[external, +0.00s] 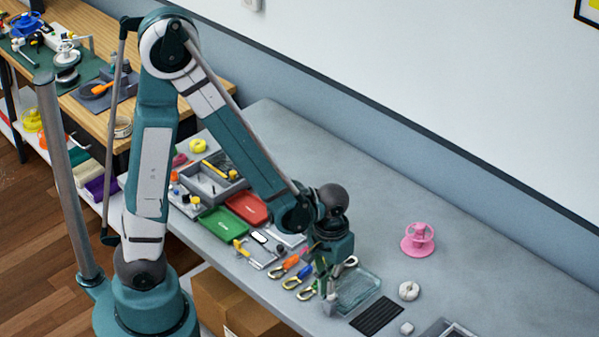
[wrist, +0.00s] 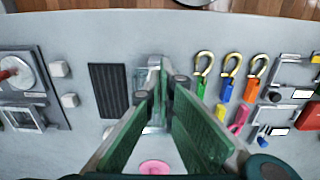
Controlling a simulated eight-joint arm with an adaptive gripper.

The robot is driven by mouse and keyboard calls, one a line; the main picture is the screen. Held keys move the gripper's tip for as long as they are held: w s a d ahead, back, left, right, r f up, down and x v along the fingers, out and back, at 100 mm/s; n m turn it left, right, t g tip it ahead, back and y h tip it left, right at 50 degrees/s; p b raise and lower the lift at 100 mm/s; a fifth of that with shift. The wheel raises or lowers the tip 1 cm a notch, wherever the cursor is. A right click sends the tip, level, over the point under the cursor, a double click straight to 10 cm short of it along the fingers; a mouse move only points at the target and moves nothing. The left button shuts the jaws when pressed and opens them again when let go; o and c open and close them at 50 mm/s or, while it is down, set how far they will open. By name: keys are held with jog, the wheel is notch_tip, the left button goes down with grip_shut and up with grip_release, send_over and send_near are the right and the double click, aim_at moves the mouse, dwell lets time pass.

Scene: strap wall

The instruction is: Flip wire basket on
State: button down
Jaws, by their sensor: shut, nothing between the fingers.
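I cannot make out a wire basket or a switch for certain. A clear, greenish shallow tray (external: 365,288) lies on the grey bench beside my gripper (external: 329,298) in the external view. In the wrist view, my gripper (wrist: 161,88) is shut with nothing held, its green-padded fingers meeting near the middle. A pale metallic fitting (wrist: 154,64) shows just beyond the fingertips. The fingers and wrist hide much of what lies under them.
A black ribbed mat (external: 377,317) lies right of the tray. Several hooks with coloured straps (wrist: 231,78) lie on the other side. Bare bench (external: 300,145) extends behind the arm.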

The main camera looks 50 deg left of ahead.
jog(key=shift+r, duration=0.15)
dwell(0.3)
jog(key=shift+r+p, duration=1.3)
jog(key=shift+r, duration=0.55)
notch_tip(320, 180, up, 10)
jog(key=shift+a, duration=0.1)
jog(key=a+r+t+b, duration=0.2)
jog(key=a+b, duration=0.1)
jog(key=a, duration=0.4)
jog(key=s+a+r+t+b, duration=0.1)
jog(key=a+r+t+b, duration=0.1)
jog(key=a, duration=0.6)
jog(key=a+r+t+b, duration=0.1)
jog(key=a+t+b, duration=0.2)
jog(key=a, duration=0.5)
jog(key=shift+s+r+b, duration=0.35)
jog(key=shift+r, duration=0.05)
